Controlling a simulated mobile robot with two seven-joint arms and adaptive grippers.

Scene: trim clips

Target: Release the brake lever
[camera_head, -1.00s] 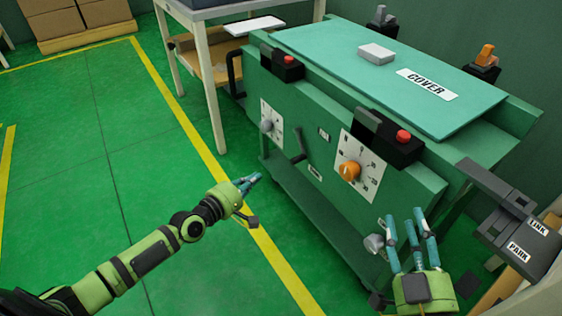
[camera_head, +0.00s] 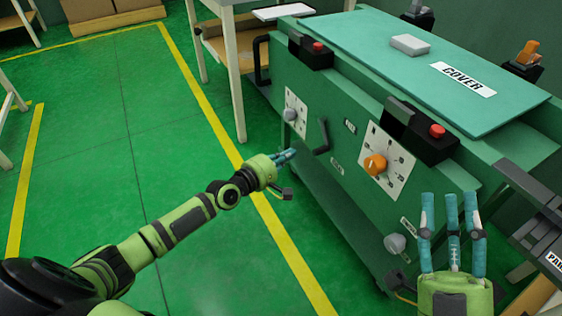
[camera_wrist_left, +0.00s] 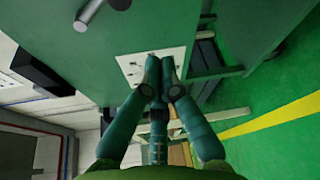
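A dark cranked lever (camera_head: 322,138) sticks out from the front of the green machine (camera_head: 330,205), between two white dial plates. It looks like the brake lever, but the small labels beside it are too small to read. My left gripper (camera_head: 287,156) is just left of it, apart from it, its fingers pointing toward the machine. In the left wrist view its fingertips (camera_wrist_left: 162,66) are drawn together with nothing seen between them. A dark rod with a grey round end (camera_wrist_left: 84,21), probably the lever, lies at the upper left there. My right gripper (camera_head: 452,205) is open and empty, fingers upright.
An orange dial knob (camera_head: 375,165) and a grey dial knob (camera_head: 290,115) flank the lever. Red buttons (camera_head: 437,131) sit on black boxes above. A grey round knob (camera_head: 395,243) is near my right gripper. A table leg (camera_head: 237,100) stands behind.

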